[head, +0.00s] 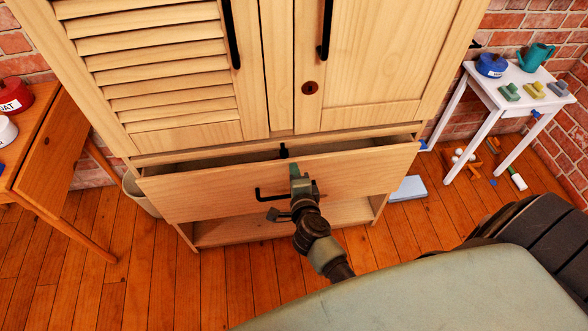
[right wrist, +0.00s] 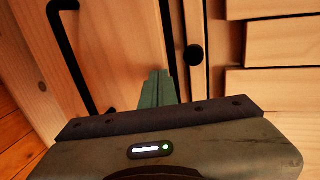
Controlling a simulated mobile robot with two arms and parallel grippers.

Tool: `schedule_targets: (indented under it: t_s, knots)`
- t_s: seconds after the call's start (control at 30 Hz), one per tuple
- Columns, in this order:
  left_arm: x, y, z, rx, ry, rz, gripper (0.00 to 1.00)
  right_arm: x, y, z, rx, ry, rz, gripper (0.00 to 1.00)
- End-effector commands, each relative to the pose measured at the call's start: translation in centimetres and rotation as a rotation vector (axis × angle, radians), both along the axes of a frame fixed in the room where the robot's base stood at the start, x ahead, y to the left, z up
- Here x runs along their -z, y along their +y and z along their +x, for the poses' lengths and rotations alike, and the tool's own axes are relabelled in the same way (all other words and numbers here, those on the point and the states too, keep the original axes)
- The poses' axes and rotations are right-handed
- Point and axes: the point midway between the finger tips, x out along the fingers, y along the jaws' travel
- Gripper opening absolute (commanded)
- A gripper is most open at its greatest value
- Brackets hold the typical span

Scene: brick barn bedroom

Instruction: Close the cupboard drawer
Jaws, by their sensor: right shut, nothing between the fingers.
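The light wooden cupboard (head: 278,60) stands in the middle of the head view, with both upper doors shut. Its drawer (head: 205,195) is pulled out, with a dark gap open behind the front panel. The drawer has a black bar handle (head: 268,194), which also shows in the right wrist view (right wrist: 72,55). My right gripper (head: 296,170) is shut and empty, in front of the drawer front near its top edge, right of the handle. Its green fingertips (right wrist: 157,88) overlap the drawer front in the wrist view; I cannot tell whether they touch. My left gripper is out of view.
An open shelf (head: 245,225) lies below the drawer. A wooden desk (head: 55,160) stands at left, with a bin (head: 135,190) beside the cupboard. A white table (head: 490,90) with a teal watering can (head: 535,56) stands at right. A blue box (head: 408,188) lies on the floor.

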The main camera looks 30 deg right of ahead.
Motion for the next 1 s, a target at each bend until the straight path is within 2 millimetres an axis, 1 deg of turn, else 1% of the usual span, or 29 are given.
schedule_targets:
  t_s: [0.1, 0.47, 0.6, 0.73, 1.0]
  knots:
    - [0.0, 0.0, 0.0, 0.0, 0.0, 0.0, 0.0, 0.0, -0.2, 0.6, 0.0, 0.0, -0.001, 0.0]
    - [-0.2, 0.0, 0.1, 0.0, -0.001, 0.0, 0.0, -0.1, -0.2, 0.8, 0.0, 0.0, -0.001, 0.0]
    - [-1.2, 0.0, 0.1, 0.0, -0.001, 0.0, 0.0, -0.4, -0.6, 2.1, -0.001, 0.0, -0.002, 0.0]
    - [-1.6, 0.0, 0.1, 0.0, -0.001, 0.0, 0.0, -0.2, -1.0, 3.1, 0.0, -0.001, 0.0, 0.0]
    - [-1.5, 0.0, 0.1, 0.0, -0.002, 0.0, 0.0, 0.0, -1.0, 3.1, 0.0, 0.0, 0.0, 0.0]
